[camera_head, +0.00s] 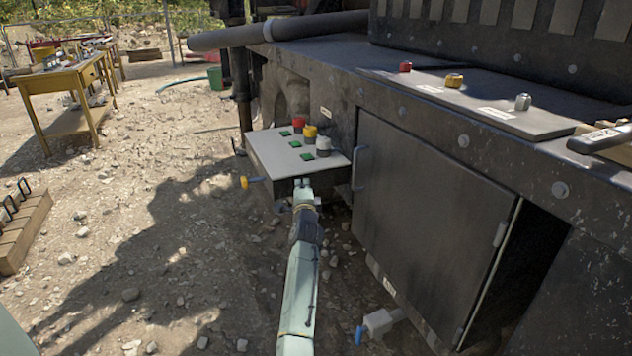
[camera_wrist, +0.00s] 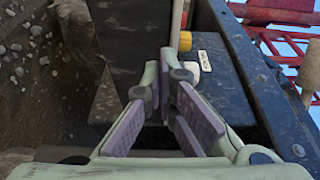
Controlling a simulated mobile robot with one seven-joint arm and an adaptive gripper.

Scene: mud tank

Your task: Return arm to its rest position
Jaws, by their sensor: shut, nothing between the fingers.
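My arm reaches forward in the head view, and my gripper (camera_head: 304,184) is at the front edge of the control box (camera_head: 262,150). The box top carries red (camera_head: 299,124), yellow (camera_head: 310,132) and white (camera_head: 323,143) knobs, with green squares beside them. In the wrist view my gripper (camera_wrist: 168,85) shows its fingers drawn together at the tips with nothing between them. Whether the fingertips touch the box cannot be told.
The dark tank's cabinet door (camera_head: 420,215) stands close right of my arm. A blue-handled valve (camera_head: 375,325) sits low by it. A yellow table (camera_head: 68,90) and a wooden crate (camera_head: 22,235) are at left. Stony ground between is open.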

